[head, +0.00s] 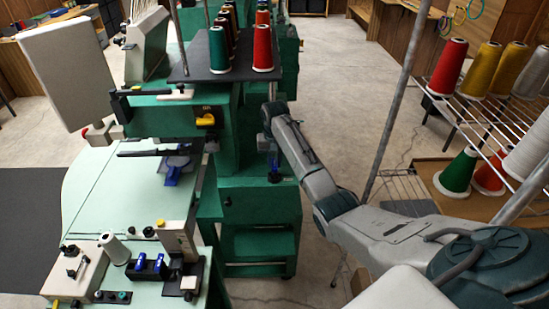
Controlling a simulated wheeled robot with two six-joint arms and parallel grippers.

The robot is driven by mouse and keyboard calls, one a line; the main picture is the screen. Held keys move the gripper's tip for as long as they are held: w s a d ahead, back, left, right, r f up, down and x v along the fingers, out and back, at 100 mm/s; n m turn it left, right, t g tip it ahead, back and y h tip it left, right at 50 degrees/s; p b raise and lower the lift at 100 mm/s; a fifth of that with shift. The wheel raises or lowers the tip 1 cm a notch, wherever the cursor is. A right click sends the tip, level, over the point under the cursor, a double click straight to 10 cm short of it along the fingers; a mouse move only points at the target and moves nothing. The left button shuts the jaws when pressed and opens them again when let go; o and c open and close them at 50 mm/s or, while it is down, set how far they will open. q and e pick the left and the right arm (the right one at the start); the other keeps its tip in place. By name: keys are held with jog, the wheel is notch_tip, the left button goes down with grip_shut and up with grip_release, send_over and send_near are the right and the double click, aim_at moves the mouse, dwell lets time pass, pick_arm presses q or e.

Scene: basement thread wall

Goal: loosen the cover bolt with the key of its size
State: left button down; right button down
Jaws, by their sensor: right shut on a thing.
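My right arm reaches in from the right to the side of the green machine (258,206). My right gripper (270,112) is small at the arm's end, beside the machine's upper body below the dark spool shelf. It is shut on what looks like the key, of which only a thin grey piece shows at the tip. The key's size cannot be read, and I cannot tell whether it touches the machine. I cannot make out the cover bolt; the arm or gripper may hide it. My left gripper is not in view.
Thread cones, among them a green one (219,50) and a red one (263,48), stand on the dark shelf. A wire rack (485,120) with cones stands at right. A black holder (147,270) with blue pieces sits on the pale green table (115,205).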

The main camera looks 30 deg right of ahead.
jog(key=n, duration=1.2)
jog(key=shift+r+n, duration=0.1)
jog(key=shift+n, duration=0.3)
jog(key=n, duration=0.5)
jog(key=shift+r+m, duration=0.15)
jog(key=shift+m, duration=0.65)
jog(key=shift+r, duration=2.95)
